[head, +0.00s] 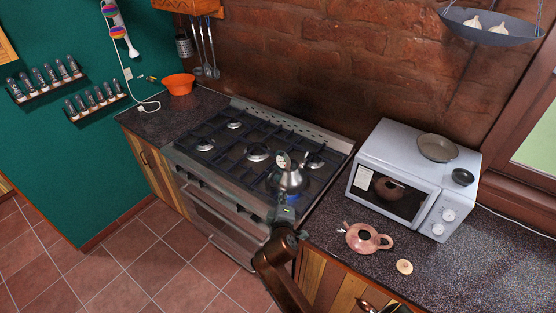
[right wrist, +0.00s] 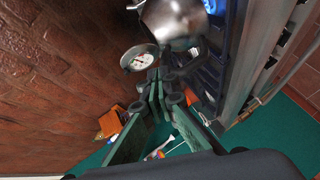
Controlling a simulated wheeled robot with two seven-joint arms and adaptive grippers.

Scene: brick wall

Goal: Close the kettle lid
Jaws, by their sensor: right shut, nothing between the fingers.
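A shiny metal kettle (head: 291,179) stands on the front right part of the stove. The kettle's metal body (right wrist: 178,18) fills the top of that view. I cannot tell clearly how far the lid is raised. My right gripper (head: 286,204) is at the near side of the kettle, shut and empty. In the right wrist view its fingertips (right wrist: 160,82) are close to the dial and kettle; contact is unclear. My left gripper is not in view.
The stove (head: 232,142) has black grates around the kettle. A white microwave (head: 405,185) stands to the right. A copper teapot (head: 364,238) and a small round lid (head: 404,266) lie on the right counter (head: 470,270). An orange bowl (head: 179,84) is at the back left.

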